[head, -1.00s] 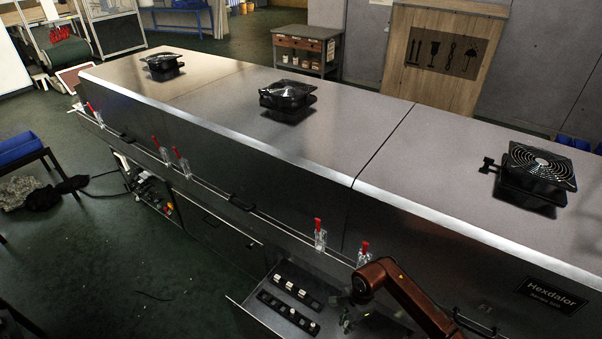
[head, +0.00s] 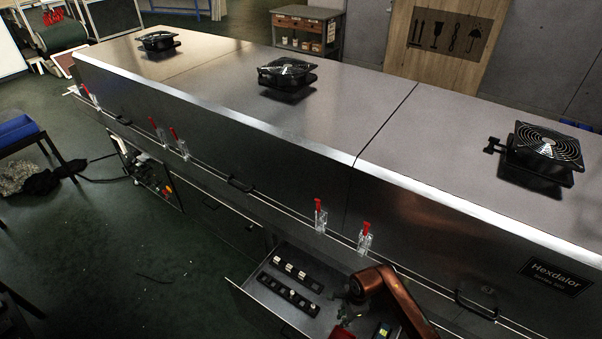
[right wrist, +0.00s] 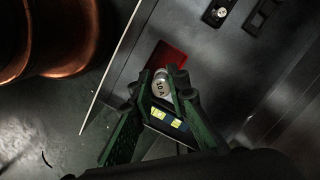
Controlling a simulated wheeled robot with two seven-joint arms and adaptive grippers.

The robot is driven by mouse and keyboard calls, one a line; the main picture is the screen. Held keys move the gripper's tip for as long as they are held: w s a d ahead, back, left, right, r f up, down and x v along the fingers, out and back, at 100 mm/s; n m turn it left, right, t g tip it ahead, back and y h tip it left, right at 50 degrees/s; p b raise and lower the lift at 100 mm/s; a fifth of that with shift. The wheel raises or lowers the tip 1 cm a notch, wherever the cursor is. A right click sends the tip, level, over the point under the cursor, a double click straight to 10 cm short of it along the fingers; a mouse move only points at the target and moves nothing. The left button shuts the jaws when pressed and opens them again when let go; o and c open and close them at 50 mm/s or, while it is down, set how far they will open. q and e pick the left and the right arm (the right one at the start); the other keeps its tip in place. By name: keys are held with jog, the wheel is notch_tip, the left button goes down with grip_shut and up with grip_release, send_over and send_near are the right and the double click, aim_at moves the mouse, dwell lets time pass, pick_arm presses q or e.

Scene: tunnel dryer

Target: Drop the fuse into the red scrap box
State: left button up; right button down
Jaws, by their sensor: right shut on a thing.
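My right gripper (right wrist: 161,92) has green-padded fingers and is shut on the fuse (right wrist: 161,85), a pale round-ended piece marked "10 A". The red scrap box (right wrist: 170,60) shows just beyond the fingertips in the right wrist view, partly covered by them; the height gap between fuse and box cannot be told. In the head view a bit of red box (head: 341,332) shows at the bottom edge, below my right arm. The fuse is not distinguishable there. My left gripper is not in view.
An open metal drawer (head: 262,302) with two black fuse strips (head: 290,299) sticks out from the long dryer (head: 270,170). Red-handled clamps (head: 365,236) line its front. Black fans (head: 545,150) sit on top. Small yellow labels (right wrist: 158,113) show between the fingers.

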jog(key=c, duration=1.8)
grip_release()
jog(key=shift+r, duration=0.1)
